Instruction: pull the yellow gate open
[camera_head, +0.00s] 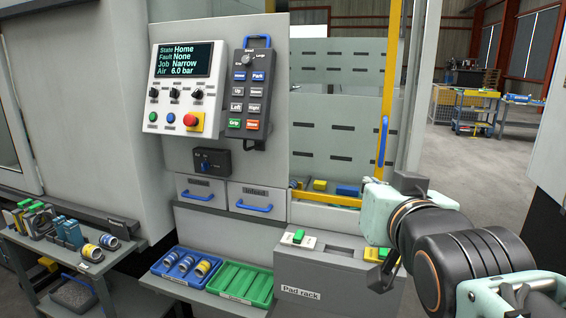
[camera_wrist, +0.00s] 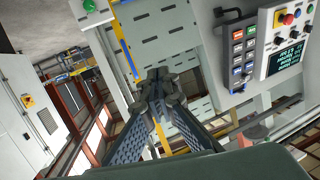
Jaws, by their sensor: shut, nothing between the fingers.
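The yellow gate (camera_head: 386,85) has a slim yellow frame at the right of a pale panelled enclosure. A blue upright handle (camera_head: 382,143) sits on its upright bar. In the wrist view, the picture is turned, and the yellow bar (camera_wrist: 118,28) with a blue strip (camera_wrist: 124,48) runs down behind my fingers. My gripper (camera_wrist: 157,82) is shut and empty, its tips meeting in front of the pale panels. I cannot tell how far the tips are from the handle. In the head view, my wrist is right of and below the handle, and my fingers are not clearly visible.
The grey pad rack (camera_head: 330,275) stands below. Blue (camera_head: 166,273) and green (camera_head: 224,293) trays sit beside it. Open floor (camera_head: 460,165) lies behind at right.

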